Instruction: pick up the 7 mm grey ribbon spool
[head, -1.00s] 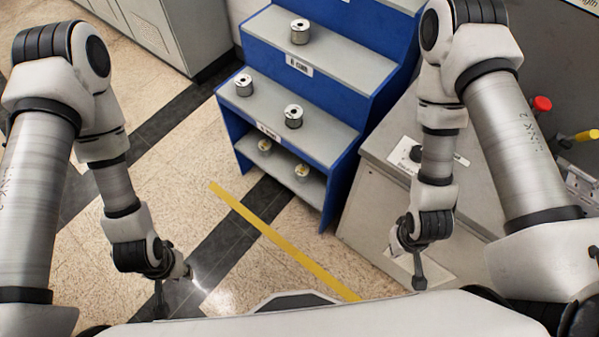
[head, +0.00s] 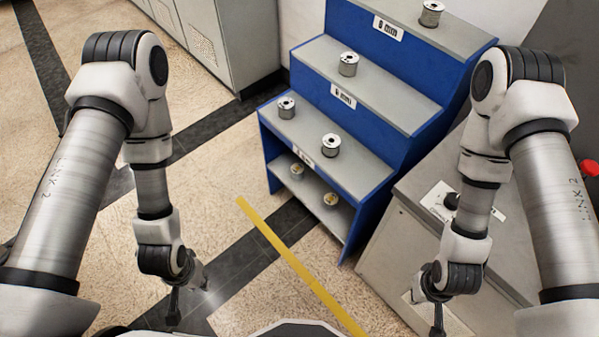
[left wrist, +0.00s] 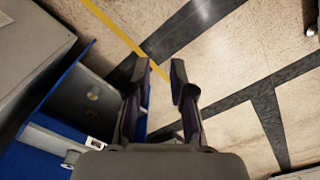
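Grey spools stand upright on a blue stepped rack: one on the top step (head: 432,13), one on the middle step (head: 348,64) and two on the lower step, a left one (head: 287,107) and a right one (head: 331,145). The step labels show "mm", but I cannot read their numbers surely, so I cannot tell which spool is 7 mm. My left gripper (head: 173,306) hangs over the floor left of the rack; its fingers (left wrist: 155,90) are apart and empty in the left wrist view. My right gripper (head: 437,320) hangs by the grey cabinet, its opening unclear.
The blue rack (head: 273,152) has two yellowish-centred spools (head: 297,171) on its bottom shelf. A grey cabinet (head: 400,235) stands close on the rack's right. Grey lockers (head: 225,40) stand behind. The floor left of the rack is open, with a yellow stripe (head: 290,258).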

